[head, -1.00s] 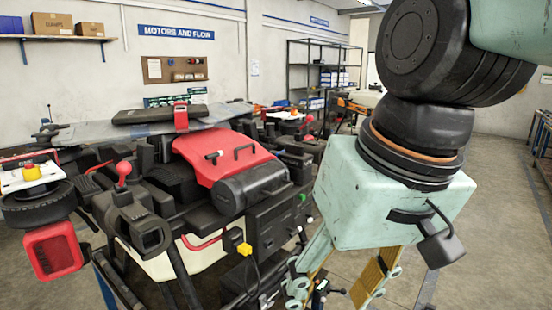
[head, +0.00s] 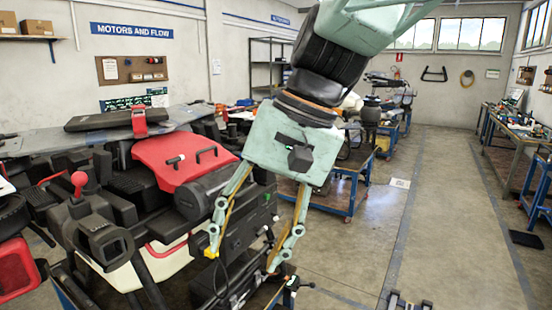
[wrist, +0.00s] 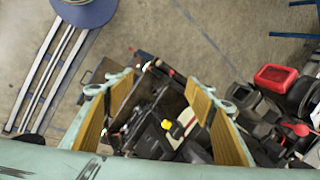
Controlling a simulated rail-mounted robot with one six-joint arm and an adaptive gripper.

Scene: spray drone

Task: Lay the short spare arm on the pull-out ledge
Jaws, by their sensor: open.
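My gripper (head: 244,258) is open, its two fingers spread and pointing down beside the right side of the spray drone (head: 190,155). In the wrist view my gripper (wrist: 160,88) shows nothing held between its yellow finger pads. Dark machine parts and a yellow connector (wrist: 176,129) lie below and beyond the fingers. A flat brownish panel (wrist: 98,72) shows near the left finger in the wrist view; I cannot tell whether it is the pull-out ledge. I cannot pick out the short spare arm with certainty in either view.
The drone has a red cover (head: 185,152) and a red-knobbed lever (head: 79,180). A blue-framed workbench (head: 345,195) stands behind my gripper. Another bench (head: 510,150) stands along the right wall. The floor between them is open.

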